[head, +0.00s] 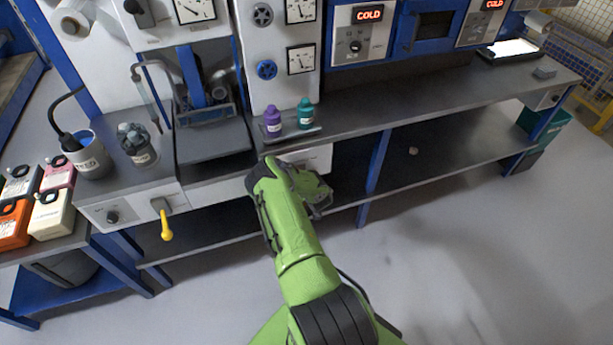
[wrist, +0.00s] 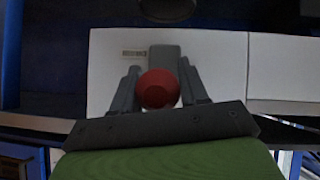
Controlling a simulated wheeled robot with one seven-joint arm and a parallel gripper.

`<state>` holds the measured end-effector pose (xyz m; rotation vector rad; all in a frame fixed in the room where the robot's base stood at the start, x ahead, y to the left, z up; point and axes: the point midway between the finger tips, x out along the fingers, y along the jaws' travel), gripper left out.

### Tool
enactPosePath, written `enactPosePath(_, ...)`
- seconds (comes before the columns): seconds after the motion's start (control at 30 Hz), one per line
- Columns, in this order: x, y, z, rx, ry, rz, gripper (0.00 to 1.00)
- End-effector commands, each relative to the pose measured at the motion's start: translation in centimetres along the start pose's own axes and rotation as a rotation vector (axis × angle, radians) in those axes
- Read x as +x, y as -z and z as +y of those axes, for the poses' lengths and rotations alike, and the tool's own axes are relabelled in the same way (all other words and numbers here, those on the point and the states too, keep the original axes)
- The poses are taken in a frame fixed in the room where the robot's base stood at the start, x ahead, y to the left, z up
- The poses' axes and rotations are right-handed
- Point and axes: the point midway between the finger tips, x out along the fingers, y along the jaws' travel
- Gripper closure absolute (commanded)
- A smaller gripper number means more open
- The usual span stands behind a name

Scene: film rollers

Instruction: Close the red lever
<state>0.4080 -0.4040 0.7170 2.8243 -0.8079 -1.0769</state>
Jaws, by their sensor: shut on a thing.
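The red lever (wrist: 158,88) shows in the wrist view as a round red knob in front of a grey mount (wrist: 165,55) on a white panel. My gripper (wrist: 160,80) has one dark finger on each side of the knob and is shut on it. In the head view my gripper (head: 316,196) is in front of the white panel (head: 315,158) below the bench's front edge. The red lever is hidden behind my green arm in that view.
A yellow lever (head: 166,226) hangs from a panel to the left. A purple bottle (head: 272,122) and a teal bottle (head: 305,114) stand on the bench above my gripper. A lower shelf (head: 455,150) runs to the right. The floor in front is clear.

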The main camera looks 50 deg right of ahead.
Motion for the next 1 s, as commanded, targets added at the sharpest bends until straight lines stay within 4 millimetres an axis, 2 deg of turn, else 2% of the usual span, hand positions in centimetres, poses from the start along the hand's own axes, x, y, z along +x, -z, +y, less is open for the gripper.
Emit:
enactPosePath(0.03, -0.4, 0.8, 0.3, -0.003, 0.004, -0.025, 1.00)
enactPosePath(0.17, -0.5, 1.1, 0.3, -0.009, 0.017, -0.096, 1.00)
enactPosePath(0.97, -0.6, 2.0, 0.4, -0.011, 0.015, -0.078, 1.00)
enactPosePath(1.0, -0.6, 2.0, 0.4, -0.012, 0.015, -0.078, 0.52)
